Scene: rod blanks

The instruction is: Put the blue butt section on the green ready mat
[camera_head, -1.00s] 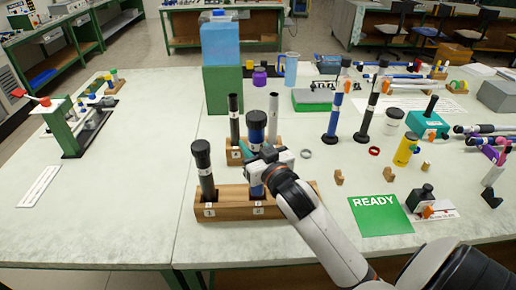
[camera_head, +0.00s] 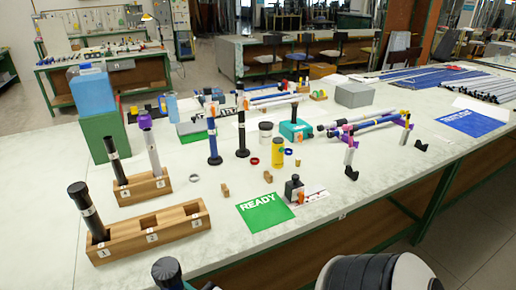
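The green READY mat (camera_head: 262,214) lies flat and bare on the bench, right of centre. The blue butt section's slot, number 2 in the front wooden rack (camera_head: 122,245), is now empty. A black cap (camera_head: 167,270) shows at the bottom edge in front of that rack. It looks like the top of the blue butt section, but its body is cut off below the picture. My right arm (camera_head: 375,272) shows at the bottom right. Its gripper's fingers are out of view, so any grip on the section is hidden. My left gripper is not in view.
A black-capped rod (camera_head: 86,210) stands in slot 1. A back rack (camera_head: 145,187) holds two rods. Wooden blocks (camera_head: 225,190) and a small black bottle (camera_head: 294,187) stand near the mat. A blue mat (camera_head: 472,122) lies far right. Bench between front rack and READY mat is clear.

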